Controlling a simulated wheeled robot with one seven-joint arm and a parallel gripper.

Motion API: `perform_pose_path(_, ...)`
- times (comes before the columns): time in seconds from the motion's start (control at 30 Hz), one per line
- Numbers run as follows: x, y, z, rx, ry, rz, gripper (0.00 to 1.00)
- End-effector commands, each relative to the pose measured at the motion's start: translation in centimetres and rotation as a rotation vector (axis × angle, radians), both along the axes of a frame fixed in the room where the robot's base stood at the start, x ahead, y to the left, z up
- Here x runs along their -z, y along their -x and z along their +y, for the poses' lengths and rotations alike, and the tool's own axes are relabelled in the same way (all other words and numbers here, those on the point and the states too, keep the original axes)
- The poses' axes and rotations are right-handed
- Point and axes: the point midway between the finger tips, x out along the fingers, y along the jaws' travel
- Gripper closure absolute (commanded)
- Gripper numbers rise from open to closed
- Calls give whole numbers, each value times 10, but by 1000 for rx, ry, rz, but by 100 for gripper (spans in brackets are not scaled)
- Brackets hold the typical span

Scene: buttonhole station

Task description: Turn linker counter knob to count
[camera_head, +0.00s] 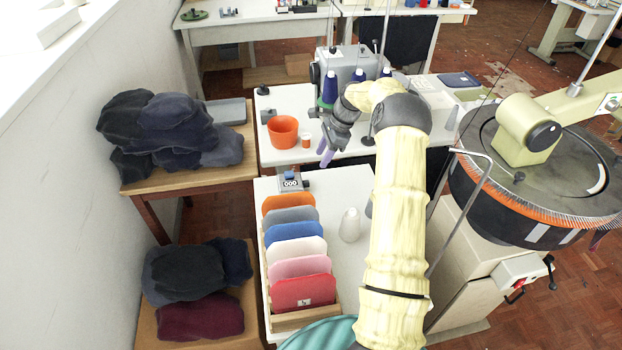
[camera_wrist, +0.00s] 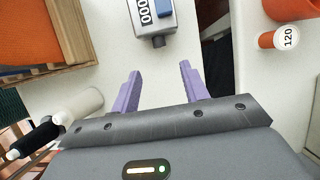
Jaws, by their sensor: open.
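The linker counter (camera_head: 291,184) is a small grey-blue box on the white table, just behind the rack of coloured panels. Its digit window appears to read 000. In the wrist view the counter (camera_wrist: 166,22) is at the top centre, partly cut off by the frame edge. A small dark knob (camera_wrist: 158,41) sticks out of its side facing my gripper. My gripper (camera_head: 325,157) has lavender fingers, set apart with nothing between them. In the wrist view my gripper (camera_wrist: 159,82) points toward the knob, with a clear gap between fingertips and knob.
A wooden rack (camera_head: 292,319) of coloured panels stands in front of the counter. A white cone (camera_head: 350,225) stands right of it. An orange bowl (camera_head: 284,132) and a small spool (camera_head: 306,141) sit on the table behind. A large round linking machine (camera_head: 540,170) stands at right.

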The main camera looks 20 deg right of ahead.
Motion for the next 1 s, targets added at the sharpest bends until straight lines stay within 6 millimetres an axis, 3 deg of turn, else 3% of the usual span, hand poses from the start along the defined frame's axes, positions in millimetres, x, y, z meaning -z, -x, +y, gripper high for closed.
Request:
perform_pose_path(0.53,87,-6,34,1,-1,1,55)
perform_pose_path(0.7,99,-7,37,4,0,0,55)
perform_pose_path(0.97,101,-8,39,2,1,0,55)
perform_pose_path(1.0,101,-8,39,2,1,0,59)
